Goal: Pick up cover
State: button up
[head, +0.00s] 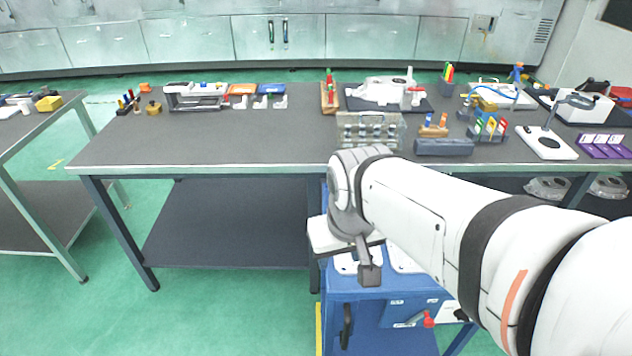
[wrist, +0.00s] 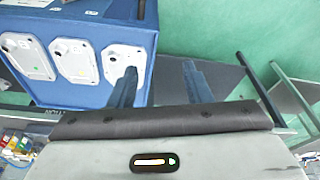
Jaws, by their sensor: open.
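Three pale metal covers lie in a row on the blue cart in the wrist view: a left one (wrist: 25,55), a middle one (wrist: 74,60) and a right one (wrist: 123,60). Each is a rounded plate with a round lens-like spot. My gripper (wrist: 160,84) is open and empty. Its left finger overlaps the lower part of the right cover in the picture; its right finger is beyond the cart's edge. I cannot tell the height gap. In the head view, parts of two covers (head: 405,261) show beside my gripper (head: 369,274); my arm hides the rest.
The blue cart (head: 375,322) stands against the front of a long grey workbench (head: 250,140). The bench holds fixtures, a clear box (head: 369,130) and coloured tools. Another bench (head: 30,130) stands at left. Green floor is open between them.

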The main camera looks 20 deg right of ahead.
jog(key=shift+o, duration=0.7)
jog(key=shift+w+d+f+m, duration=0.1)
jog(key=shift+w+d+m, duration=0.05)
jog(key=shift+w+m, duration=0.2)
jog(key=w+d+f+m+g+y+p, duration=0.1)
jog(key=w+d+f+m+y, duration=0.1)
jog(key=w+d+f+m, duration=0.5)
jog(key=w+d+f+m+y+p, duration=0.25)
jog(key=d+f+m, duration=0.35)
jog(key=d+m, duration=0.5)
jog(key=a+f, duration=0.1)
jog(key=f, duration=0.1)
jog(key=w+a+f+m, duration=0.1)
jog(key=a+f, duration=0.1)
jog(key=w+a+f+m, duration=0.1)
jog(key=f, duration=0.2)
jog(key=shift+a+b, duration=0.25)
jog(key=shift+b, duration=0.05)
jog(key=shift+c, duration=0.4)
grip_shut()
